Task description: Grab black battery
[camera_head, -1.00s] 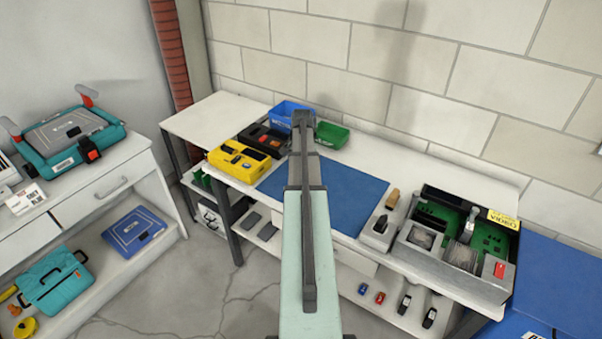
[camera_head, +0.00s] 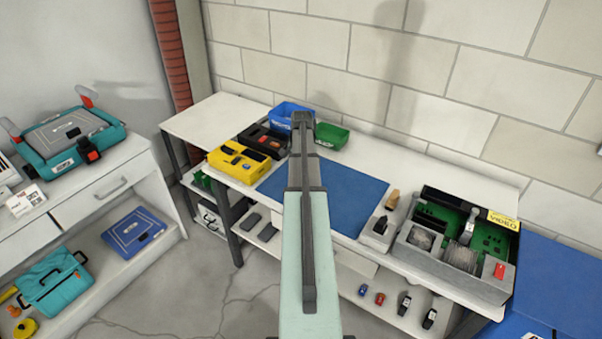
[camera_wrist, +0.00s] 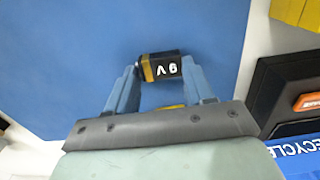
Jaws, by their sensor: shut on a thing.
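The black battery (camera_wrist: 168,68) has a gold end and white "9V" lettering. In the wrist view it lies between the two blue-grey fingers of my gripper (camera_wrist: 160,76), which is shut on it. The blue mat (camera_wrist: 70,60) fills the background behind the battery. Whether the battery touches the mat or hangs above it I cannot tell. In the head view my arm hides the gripper and the battery. A small yellow patch (camera_wrist: 172,106) shows between the fingers, too little of it to identify.
On the bench are a yellow case (camera_head: 238,162), a black case (camera_head: 263,141), a blue bin (camera_head: 284,115) and a green bin (camera_head: 331,136). A grey holder (camera_head: 378,231) and a grey tray with green boards (camera_head: 440,264) stand right of the mat (camera_head: 345,190).

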